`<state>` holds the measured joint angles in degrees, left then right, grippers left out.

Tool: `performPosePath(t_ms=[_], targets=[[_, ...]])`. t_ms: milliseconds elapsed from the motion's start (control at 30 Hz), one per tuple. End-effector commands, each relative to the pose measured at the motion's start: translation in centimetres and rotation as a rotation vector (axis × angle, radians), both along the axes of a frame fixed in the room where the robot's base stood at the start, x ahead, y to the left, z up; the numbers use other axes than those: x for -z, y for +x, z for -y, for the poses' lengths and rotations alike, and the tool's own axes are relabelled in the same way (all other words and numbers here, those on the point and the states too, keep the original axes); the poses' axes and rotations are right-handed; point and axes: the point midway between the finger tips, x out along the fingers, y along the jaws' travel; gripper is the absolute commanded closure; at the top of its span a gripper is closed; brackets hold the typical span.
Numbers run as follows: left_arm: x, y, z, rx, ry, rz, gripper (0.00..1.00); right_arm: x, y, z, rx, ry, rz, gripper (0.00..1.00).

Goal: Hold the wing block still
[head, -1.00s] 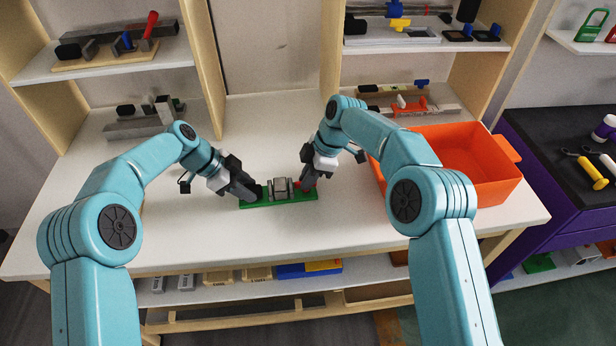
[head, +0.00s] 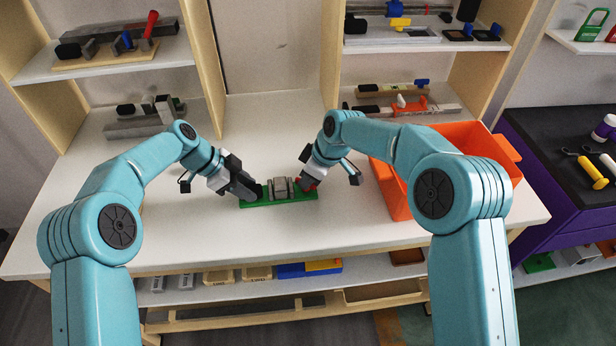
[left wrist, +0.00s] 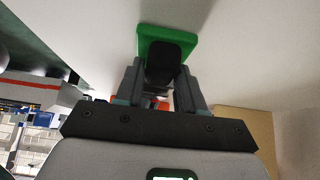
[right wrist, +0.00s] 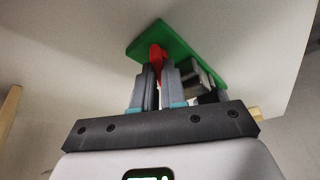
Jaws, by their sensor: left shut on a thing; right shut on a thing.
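A device with a green base (head: 278,202) lies on the white table in front of me. Grey blocks (head: 282,187) stand at its middle, a black part at its left end and a red part (head: 310,183) at its right. I cannot tell which piece is called the wing block. My left gripper (head: 252,192) is shut on the black part (left wrist: 162,62), which shows between its fingers in the left wrist view. My right gripper (head: 304,184) is shut on the red part, which also shows between its fingers in the right wrist view (right wrist: 157,58). Fingers hide parts of both ends.
Shelves with tools and fixtures rise at the back left (head: 120,65) and back right (head: 420,45). The table (head: 230,240) in front of the device is clear.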

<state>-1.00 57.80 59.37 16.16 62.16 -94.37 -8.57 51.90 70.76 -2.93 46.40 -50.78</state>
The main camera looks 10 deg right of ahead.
Motion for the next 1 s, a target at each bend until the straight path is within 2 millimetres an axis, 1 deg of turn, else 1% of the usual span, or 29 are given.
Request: performPosePath(t_ms=[1000], targets=[[-0.1,0.05,-0.01,-0.001,-0.001,0.002,1.0,0.07,-0.34,-0.53,0.956,-0.002,-0.006,1.0]])
